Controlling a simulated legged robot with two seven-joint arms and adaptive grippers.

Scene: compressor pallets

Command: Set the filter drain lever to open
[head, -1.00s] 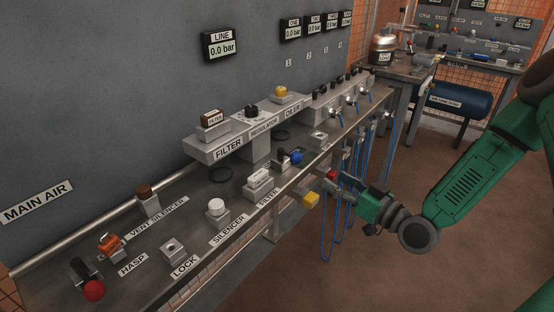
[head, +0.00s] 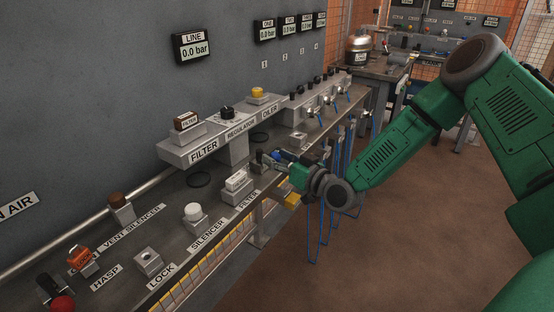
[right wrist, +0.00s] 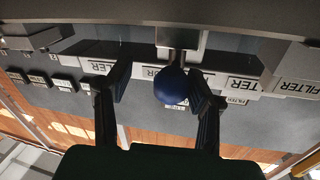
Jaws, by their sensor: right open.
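The filter drain lever shows as a blue ball knob (head: 277,155) on a small block at the bench's front edge, below the filter and regulator shelf. My right gripper (head: 279,158) is at this knob and partly hides it and its mount. In the right wrist view the blue knob (right wrist: 172,86) sits between the open fingers of my right gripper (right wrist: 160,72), closer to the finger on the right. A grey stem runs from the knob to a metal block (right wrist: 183,43). Whether a finger touches the knob I cannot tell. My left gripper is not in view.
A white part on a block (head: 236,182) by the FILTER label stands left of my gripper. The silencer (head: 193,214), lock block (head: 149,261) and orange hasp (head: 79,258) line the bench. Blue hoses (head: 322,215) hang at the front.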

